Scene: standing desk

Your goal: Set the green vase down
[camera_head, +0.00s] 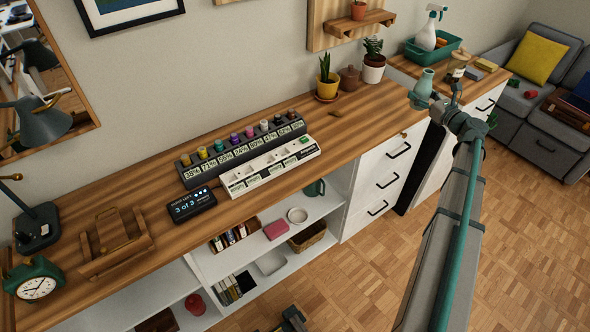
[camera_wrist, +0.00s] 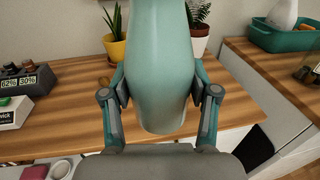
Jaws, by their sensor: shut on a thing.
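The green vase (camera_head: 423,84) is pale teal with a narrow neck and appears upright at the right end of the long wooden desk (camera_head: 370,113). My gripper (camera_head: 437,103) is shut on it from the front right. In the wrist view the vase (camera_wrist: 162,60) fills the middle, with my gripper (camera_wrist: 157,92) pressing a finger pad on each side. The vase's top is cut off in that view. I cannot tell whether its base touches the desk top.
A snake plant in a yellow pot (camera_head: 327,86), a brown jar (camera_head: 349,78) and a plant in a white pot (camera_head: 373,68) stand behind, left of the vase. A teal tub (camera_head: 432,55) and amber jar (camera_head: 456,67) stand on the right-hand counter. Bare wood lies left of the vase.

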